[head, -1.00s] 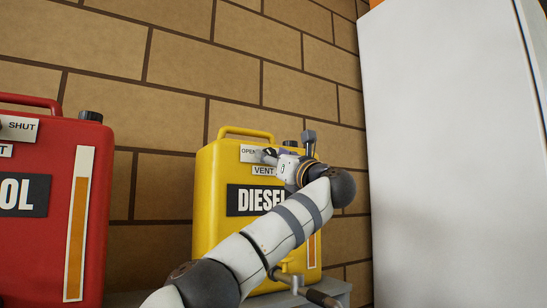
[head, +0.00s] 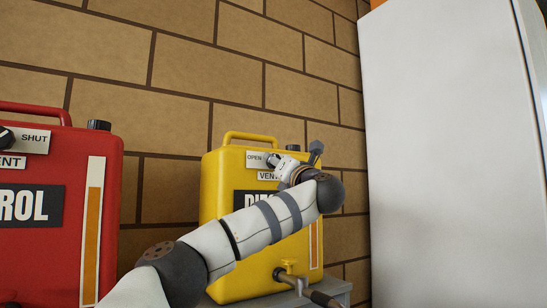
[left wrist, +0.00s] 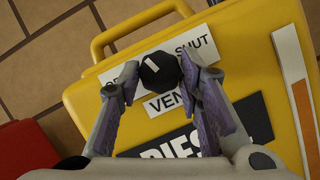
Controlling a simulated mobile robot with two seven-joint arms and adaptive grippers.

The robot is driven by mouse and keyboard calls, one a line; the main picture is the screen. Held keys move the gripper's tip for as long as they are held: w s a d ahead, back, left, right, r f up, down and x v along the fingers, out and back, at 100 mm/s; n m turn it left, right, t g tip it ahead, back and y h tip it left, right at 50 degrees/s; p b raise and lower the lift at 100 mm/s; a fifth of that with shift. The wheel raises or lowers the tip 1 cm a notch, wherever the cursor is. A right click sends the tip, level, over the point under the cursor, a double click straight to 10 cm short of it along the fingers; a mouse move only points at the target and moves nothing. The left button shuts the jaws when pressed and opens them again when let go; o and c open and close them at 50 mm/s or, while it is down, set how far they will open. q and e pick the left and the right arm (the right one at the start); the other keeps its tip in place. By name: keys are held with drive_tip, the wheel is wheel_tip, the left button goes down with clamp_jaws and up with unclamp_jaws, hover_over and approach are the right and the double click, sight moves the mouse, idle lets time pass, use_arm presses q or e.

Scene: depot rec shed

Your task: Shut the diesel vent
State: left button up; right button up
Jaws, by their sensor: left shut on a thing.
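My left gripper (left wrist: 157,79) is shut on the knob, one finger on each side. In the head view the gripper (head: 273,160) hides the knob and SHUT, and my arm covers part of the DIESEL label. My right gripper is not in view.
A red petrol can (head: 62,165) with its own black knob (head: 5,138) stands left of the diesel can. A tap (head: 288,276) projects from the diesel can's lower front. A tall white cabinet (head: 440,150) stands at right. A brick wall is behind.

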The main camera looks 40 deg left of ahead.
use_arm(q)
drive_tip(key=shift+s+r+m+t+h, duration=0.25)
drive_tip(key=shift+m+h, duration=0.7)
drive_tip(key=shift+m, duration=1.5)
drive_tip(key=shift+w+r+m+t+h, duration=0.1)
drive_tip(key=shift+m+t+h, duration=0.55)
drive_tip(key=shift+m, duration=1.85)
drive_tip(key=shift+s+r+m+h, duration=0.1)
drive_tip(key=shift+m+h, duration=1.1)
drive_tip(key=shift+m, duration=1.25)
drive_tip(key=o, duration=1.2)
drive_tip(key=shift+c, duration=0.2)
drive_tip(key=v, duration=1.2)
